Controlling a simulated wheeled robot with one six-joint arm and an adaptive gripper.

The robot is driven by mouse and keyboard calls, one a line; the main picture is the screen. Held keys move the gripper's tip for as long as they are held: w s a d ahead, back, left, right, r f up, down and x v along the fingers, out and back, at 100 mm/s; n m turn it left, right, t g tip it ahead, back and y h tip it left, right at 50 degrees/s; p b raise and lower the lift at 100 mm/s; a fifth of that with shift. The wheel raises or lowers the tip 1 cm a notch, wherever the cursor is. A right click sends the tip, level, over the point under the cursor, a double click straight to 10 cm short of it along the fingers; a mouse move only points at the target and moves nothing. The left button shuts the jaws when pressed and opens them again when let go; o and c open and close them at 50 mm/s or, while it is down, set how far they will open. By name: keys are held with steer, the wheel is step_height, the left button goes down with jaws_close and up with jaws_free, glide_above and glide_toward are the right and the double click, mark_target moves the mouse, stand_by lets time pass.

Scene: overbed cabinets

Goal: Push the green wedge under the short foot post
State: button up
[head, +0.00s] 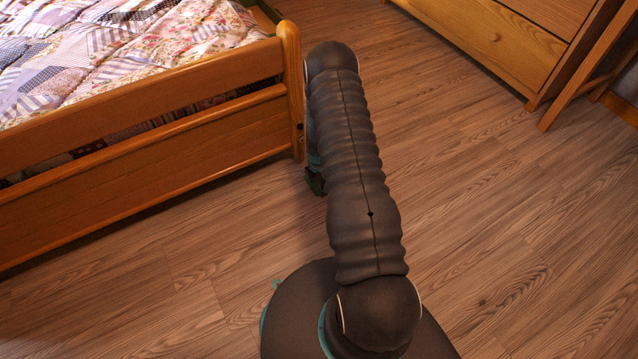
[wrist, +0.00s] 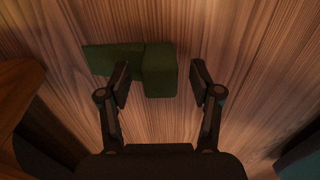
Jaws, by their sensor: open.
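The green wedge (wrist: 161,70) lies on the wood floor in the wrist view. Its block-like part sits between my open fingers, and a flatter green part (wrist: 100,58) extends left past the left finger. My gripper (wrist: 160,82) points down at it; the left finger overlaps the green in the picture, and a gap shows on the right. Contact cannot be told. The short foot post (head: 291,90) stands at the bed's near right corner in the head view. A brown wooden part (wrist: 15,95), likely the post, shows at the wrist view's left edge.
The bed's footboard (head: 140,150) runs left from the post, with a patchwork quilt (head: 110,50) above. A wooden drawer cabinet (head: 500,40) and a slanted wooden leg (head: 585,70) stand at upper right. The floor (head: 500,220) to the right is clear.

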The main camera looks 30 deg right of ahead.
jaws_close()
steer(key=shift+w, duration=0.3)
steer(key=shift+w+b, duration=0.35)
steer(key=shift+b, duration=0.1)
steer(key=shift+w+a+b, duration=0.15)
steer(key=shift+w+b, duration=1.35)
steer(key=shift+w, duration=0.7)
steer(key=shift+w, duration=0.3)
steer(key=shift+w+b, duration=0.3)
steer(key=shift+w, duration=0.05)
